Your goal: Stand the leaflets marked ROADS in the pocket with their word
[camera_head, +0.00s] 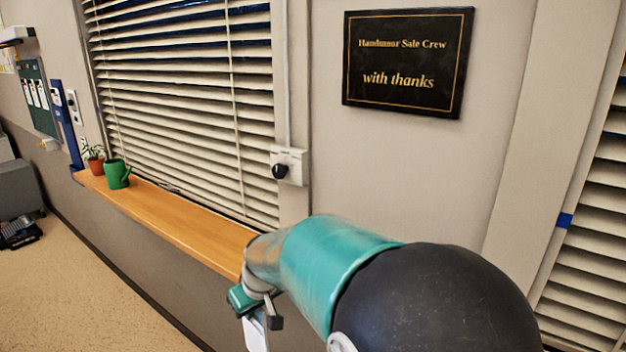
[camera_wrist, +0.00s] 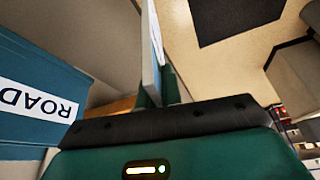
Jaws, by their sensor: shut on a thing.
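My gripper (camera_head: 258,312) is low in the head view, past the teal arm link, and is shut on a thin white piece (camera_head: 256,337) that hangs down from it. In the wrist view the held piece (camera_wrist: 152,45) shows edge-on, pale with a blue face, between the green fingers (camera_wrist: 158,92); it looks like the leaflets, but no word on it can be read. To its left, apart from it, a blue-green panel (camera_wrist: 35,75) carries a white label reading ROAD upside down, cut off by the frame edge. It looks like a pocket front. My arm hides much around the gripper.
A wooden sill (camera_head: 185,215) runs under the blinds (camera_head: 185,100), with a green mug (camera_head: 117,174) and a potted plant (camera_head: 94,158) at its far end. A black plaque (camera_head: 408,62) hangs on the wall.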

